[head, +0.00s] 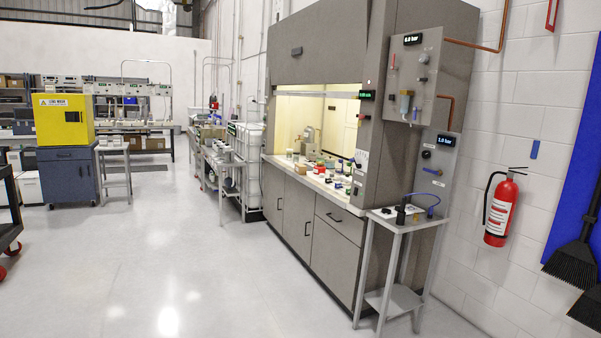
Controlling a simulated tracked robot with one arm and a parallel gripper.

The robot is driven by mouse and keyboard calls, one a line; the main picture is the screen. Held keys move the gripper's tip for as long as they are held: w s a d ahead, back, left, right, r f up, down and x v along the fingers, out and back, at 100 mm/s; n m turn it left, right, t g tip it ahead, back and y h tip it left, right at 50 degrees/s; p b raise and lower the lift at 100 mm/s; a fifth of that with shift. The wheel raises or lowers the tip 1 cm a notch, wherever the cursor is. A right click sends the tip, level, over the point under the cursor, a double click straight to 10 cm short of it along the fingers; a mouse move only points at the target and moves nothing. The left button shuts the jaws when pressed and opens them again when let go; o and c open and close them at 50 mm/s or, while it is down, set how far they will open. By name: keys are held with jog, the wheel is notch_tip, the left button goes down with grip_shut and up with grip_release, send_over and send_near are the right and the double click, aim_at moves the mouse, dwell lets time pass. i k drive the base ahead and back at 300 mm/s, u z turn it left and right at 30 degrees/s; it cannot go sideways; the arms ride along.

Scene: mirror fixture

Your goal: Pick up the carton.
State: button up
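I cannot clearly tell which thing is the carton. Brown boxes (155,143) sit low on the shelf under the far bench, small and far off. Another tan box-like shape (208,131) shows on the metal bench left of the fume hood, partly hidden by other items. My gripper is not in view.
A grey fume hood (325,40) with small containers inside stands at centre right. A small metal stand (402,222) is at its near corner. A red extinguisher (501,208) hangs on the right wall. A yellow cabinet (63,119) stands left. The middle floor (165,240) is clear.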

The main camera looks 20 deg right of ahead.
aim_at(299, 168)
jog(key=z, duration=0.1)
jog(key=i, duration=1.6)
jog(key=z, duration=0.3)
jog(key=i, duration=1.35)
jog(key=z, duration=0.1)
jog(key=i, duration=4.35)
jog(key=u, duration=0.2)
